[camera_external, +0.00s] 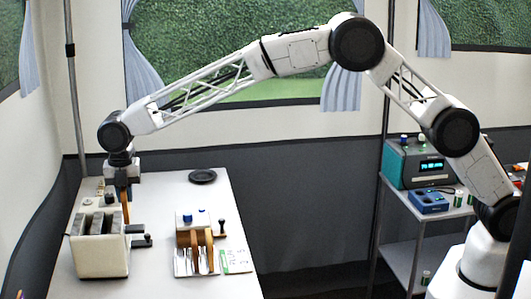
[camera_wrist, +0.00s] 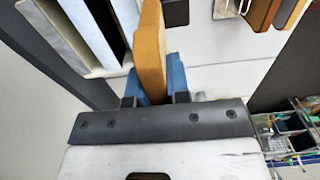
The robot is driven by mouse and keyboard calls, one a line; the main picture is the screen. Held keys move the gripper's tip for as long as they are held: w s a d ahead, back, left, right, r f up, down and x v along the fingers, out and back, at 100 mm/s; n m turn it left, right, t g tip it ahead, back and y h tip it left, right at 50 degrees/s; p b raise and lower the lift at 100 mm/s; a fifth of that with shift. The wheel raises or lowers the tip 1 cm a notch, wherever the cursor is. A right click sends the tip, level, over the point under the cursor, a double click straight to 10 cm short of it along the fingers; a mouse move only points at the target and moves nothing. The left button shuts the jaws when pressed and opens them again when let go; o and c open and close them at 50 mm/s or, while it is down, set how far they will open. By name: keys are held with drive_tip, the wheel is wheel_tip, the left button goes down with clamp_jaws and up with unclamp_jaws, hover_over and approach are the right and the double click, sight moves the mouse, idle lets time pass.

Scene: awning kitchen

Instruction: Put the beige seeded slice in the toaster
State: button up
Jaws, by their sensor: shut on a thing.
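My gripper (camera_wrist: 154,85) is shut on an orange-tan slice (camera_wrist: 150,45), held on edge between its blue fingers. I cannot make out seeds on it. In the external view my gripper (camera_external: 122,184) points down at the far left, with the slice (camera_external: 124,206) below it, close to the toaster's back right corner. The cream toaster (camera_external: 103,262) stands on the table with several long dark slots open upward. In the wrist view the toaster (camera_wrist: 72,45) is just left of the slice. The slice appears beside the slots; its height over the toaster is unclear.
A rack (camera_external: 197,219) with brown and tan slices stands right of the toaster. Slices (camera_wrist: 265,12) also show in the wrist view's top right. A dark round plate (camera_external: 202,176) lies at the back. The toaster's dark lever (camera_external: 141,241) juts right.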

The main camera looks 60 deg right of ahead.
drive_tip(key=w+a+r, duration=0.3)
drive_tip(key=w+a, duration=0.1)
drive_tip(key=w, duration=0.1)
idle(0.3)
drive_tip(key=shift+f, duration=0.25)
idle(0.4)
drive_tip(key=shift+f, duration=3.6)
drive_tip(key=o, duration=0.8)
drive_tip(key=shift+o, duration=0.5)
